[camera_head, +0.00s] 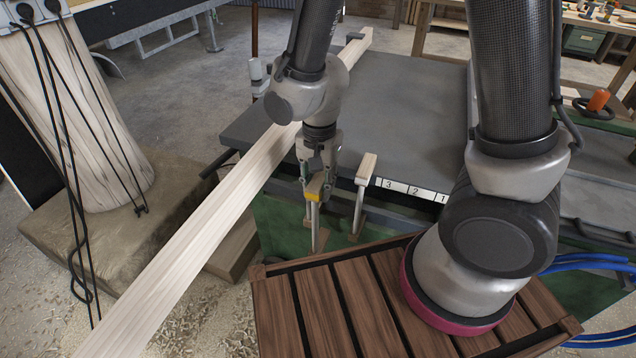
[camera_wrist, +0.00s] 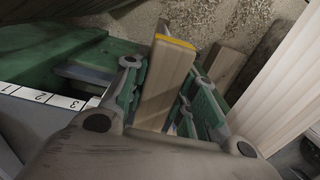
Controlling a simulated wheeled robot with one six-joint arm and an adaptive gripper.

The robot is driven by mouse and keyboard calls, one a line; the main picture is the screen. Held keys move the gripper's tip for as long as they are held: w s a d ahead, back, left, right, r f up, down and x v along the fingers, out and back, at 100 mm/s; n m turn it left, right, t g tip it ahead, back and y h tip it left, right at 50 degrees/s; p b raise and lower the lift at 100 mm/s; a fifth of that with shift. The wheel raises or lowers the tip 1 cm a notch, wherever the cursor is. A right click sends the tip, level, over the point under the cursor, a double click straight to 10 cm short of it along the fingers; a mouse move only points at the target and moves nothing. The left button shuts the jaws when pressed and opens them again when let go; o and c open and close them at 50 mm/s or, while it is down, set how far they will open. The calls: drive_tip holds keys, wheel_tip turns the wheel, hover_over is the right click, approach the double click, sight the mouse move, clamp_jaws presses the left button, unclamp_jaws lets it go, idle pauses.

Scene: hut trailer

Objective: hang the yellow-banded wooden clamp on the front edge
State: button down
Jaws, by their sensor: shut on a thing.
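The yellow-banded wooden clamp (camera_head: 315,196) hangs upright from my gripper (camera_head: 318,177), its metal bar pointing down. My gripper is shut on its wooden top piece, with a finger on each side. In the wrist view the clamp's wood (camera_wrist: 163,85) lies between the fingers, with the yellow band at its far end. The clamp is just in front of the front edge of the grey table (camera_head: 425,100), left of the number strip (camera_head: 413,190). Whether it touches the edge is hidden by my gripper.
Another wooden clamp (camera_head: 366,168) hangs on the front edge, close to the right of the held one. A long pale board (camera_head: 215,215) runs diagonally just left of my gripper. A slatted wooden surface (camera_head: 330,310) lies below in front.

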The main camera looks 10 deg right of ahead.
drive_tip(key=w+d+f, duration=0.3)
drive_tip(key=w+d, duration=0.5)
drive_tip(key=w, duration=0.2)
drive_tip(key=shift+w+f, duration=0.3)
drive_tip(key=shift+w, duration=0.05)
idle(0.3)
